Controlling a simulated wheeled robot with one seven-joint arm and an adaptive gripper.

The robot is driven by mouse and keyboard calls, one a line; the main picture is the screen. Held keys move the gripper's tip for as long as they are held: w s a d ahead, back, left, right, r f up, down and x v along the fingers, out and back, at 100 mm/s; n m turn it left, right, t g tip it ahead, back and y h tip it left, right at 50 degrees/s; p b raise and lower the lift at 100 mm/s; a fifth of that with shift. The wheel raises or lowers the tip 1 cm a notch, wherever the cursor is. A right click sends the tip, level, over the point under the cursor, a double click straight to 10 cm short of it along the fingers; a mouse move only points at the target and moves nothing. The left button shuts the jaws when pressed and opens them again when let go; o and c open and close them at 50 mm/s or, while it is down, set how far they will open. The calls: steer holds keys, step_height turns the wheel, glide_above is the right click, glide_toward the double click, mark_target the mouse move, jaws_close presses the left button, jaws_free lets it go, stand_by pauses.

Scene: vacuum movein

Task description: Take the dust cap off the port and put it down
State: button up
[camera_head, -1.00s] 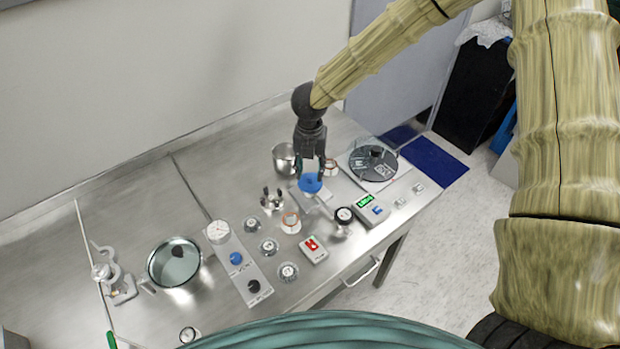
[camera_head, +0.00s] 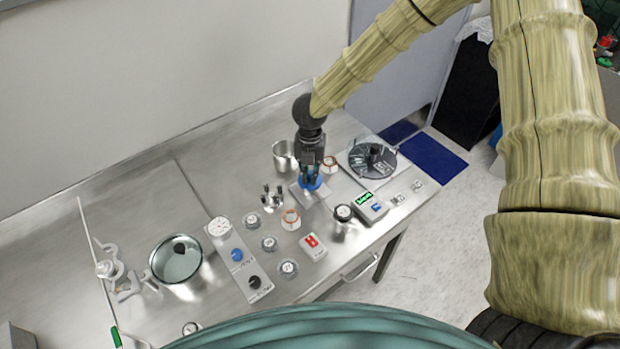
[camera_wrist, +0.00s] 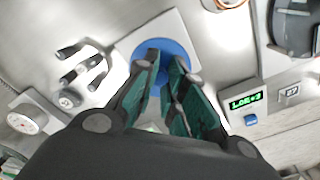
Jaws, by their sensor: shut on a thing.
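The blue dust cap (camera_head: 316,185) sits low at a flat metal plate on the steel bench. My gripper (camera_head: 311,180) points down over it with its fingers around the cap's upper part. In the wrist view the blue cap (camera_wrist: 178,52) shows as a disc on the light plate (camera_wrist: 125,48), and my gripper (camera_wrist: 168,68) is shut on its middle. The port under the cap is hidden by the cap and my fingers.
A steel cup (camera_head: 284,157) stands behind left of the cap. A pronged holder (camera_head: 271,200) and a copper-ringed part (camera_head: 291,220) are on the left. A display box (camera_head: 371,207) and a round dark disc (camera_head: 372,160) are on the right. Clear bench lies at left (camera_head: 215,160).

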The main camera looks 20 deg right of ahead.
mark_target(310, 177)
steer(key=shift+r, duration=0.1)
steer(key=shift+r+b, duration=0.4)
steer(key=shift+b, duration=0.05)
steer(key=shift+s+a+r+b, duration=0.1)
steer(key=shift+s+r+b, duration=0.1)
steer(key=shift+r+b, duration=0.35)
steer(key=shift+s+a+r+b, duration=0.15)
steer(key=shift+r+b, duration=0.25)
steer(key=shift+r, duration=0.2)
steer(key=s+a+r+b, duration=0.1)
steer(key=s+a+r, duration=0.1)
steer(key=s, duration=0.5)
steer(key=s+a+r+b, duration=0.1)
steer(key=s+a+r, duration=0.1)
steer(key=s, duration=0.5)
steer(key=shift+a+r, duration=0.4)
steer(key=shift+a, duration=0.4)
